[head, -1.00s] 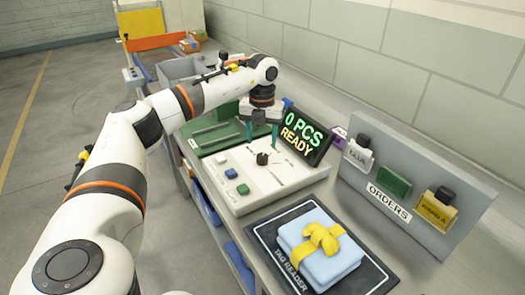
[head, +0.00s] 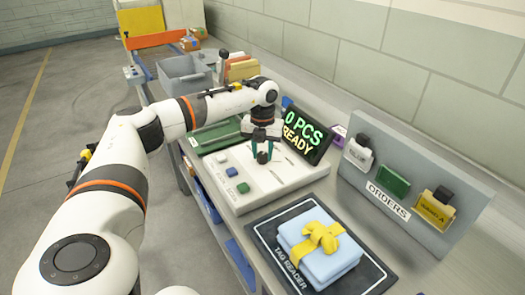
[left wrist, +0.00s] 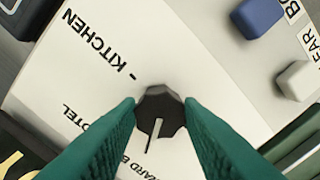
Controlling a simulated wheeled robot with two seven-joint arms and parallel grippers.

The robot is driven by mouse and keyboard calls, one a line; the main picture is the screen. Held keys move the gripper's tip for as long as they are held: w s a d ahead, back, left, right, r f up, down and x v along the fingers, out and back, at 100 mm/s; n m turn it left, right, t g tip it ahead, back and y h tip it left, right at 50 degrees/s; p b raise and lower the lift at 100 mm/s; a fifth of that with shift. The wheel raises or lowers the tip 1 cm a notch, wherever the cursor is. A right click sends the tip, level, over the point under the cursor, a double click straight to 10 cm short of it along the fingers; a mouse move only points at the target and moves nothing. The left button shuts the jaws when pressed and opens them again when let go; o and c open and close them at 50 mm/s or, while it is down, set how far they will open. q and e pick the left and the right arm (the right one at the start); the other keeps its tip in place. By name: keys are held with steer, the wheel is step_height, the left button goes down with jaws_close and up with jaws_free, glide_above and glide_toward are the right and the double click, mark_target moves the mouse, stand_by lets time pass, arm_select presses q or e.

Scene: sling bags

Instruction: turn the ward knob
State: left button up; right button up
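The dark faceted knob (head: 263,158) sits on the white control panel (head: 285,186). It also shows in the left wrist view (left wrist: 160,104), where its pale pointer line runs down and slightly left. The panel around it carries printed labels: KITCHEN (left wrist: 100,50), one ending in OTEL, and a ward label partly hidden by the fingers. My left gripper (head: 262,154) is down at the knob. Its two green fingers lie along opposite sides of the knob with no visible gap. My right gripper is not in view.
Coloured buttons (head: 231,173) sit left of the knob. A display (head: 303,136) reading "0 PCS READY" stands behind it. A light-blue parcel with yellow ribbon (head: 325,262) lies on the tag reader mat (head: 268,236). An orders board (head: 455,208) stands at right, a grey bin (head: 188,82) behind.

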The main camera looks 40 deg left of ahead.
mark_target(262, 155)
arm_select(q)
steer(key=shift+r+n, duration=0.1)
steer(key=shift+n, duration=0.2)
steer(key=shift+n+p, duration=0.6)
steer(key=n+p, duration=0.2)
steer(key=n, duration=0.2)
steer(key=shift+r, duration=0.1)
steer(key=n+p, duration=0.2)
steer(key=n, duration=0.4)
steer(key=shift+p, duration=0.3)
steer(key=o, duration=1)
step_height(262, 155, up, 12)
steer(key=shift+f+b, duration=0.1)
steer(key=shift+b, duration=1.1)
